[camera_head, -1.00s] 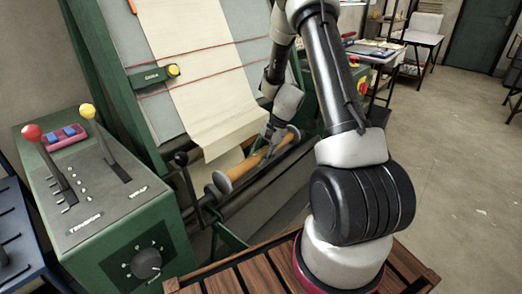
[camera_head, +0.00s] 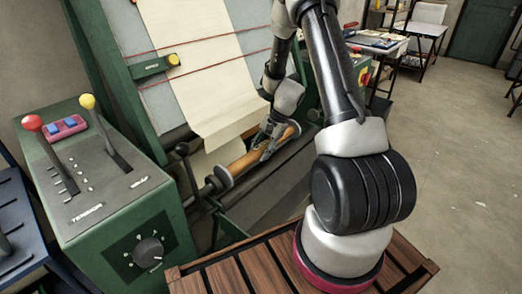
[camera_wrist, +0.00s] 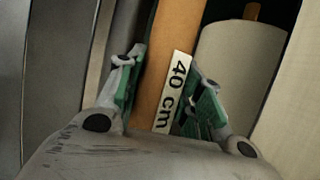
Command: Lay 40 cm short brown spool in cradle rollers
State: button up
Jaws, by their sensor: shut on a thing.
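The brown spool (camera_head: 243,166) is a slim cylinder with grey end discs, lying at a slant across the front of the green machine. My gripper (camera_head: 265,152) is shut on it near its right half. In the wrist view the spool (camera_wrist: 166,50) runs between the green-padded fingers (camera_wrist: 160,95), and its white label (camera_wrist: 175,90) reads "40 cm". Dark cradle rollers (camera_head: 268,178) lie just below and in front of the spool. I cannot tell whether the spool touches them.
Cream cloth (camera_head: 205,75) hangs down the machine behind the spool. A black-knobbed lever (camera_head: 184,149) stands by its left end. A green console (camera_head: 120,205) with red and yellow levers is at left. A slatted wooden deck (camera_head: 225,275) is in front.

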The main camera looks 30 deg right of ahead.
jog(key=shift+f, duration=0.3)
jog(key=o, duration=1.2)
jog(key=shift+o, duration=0.2)
jog(key=v, duration=1.2)
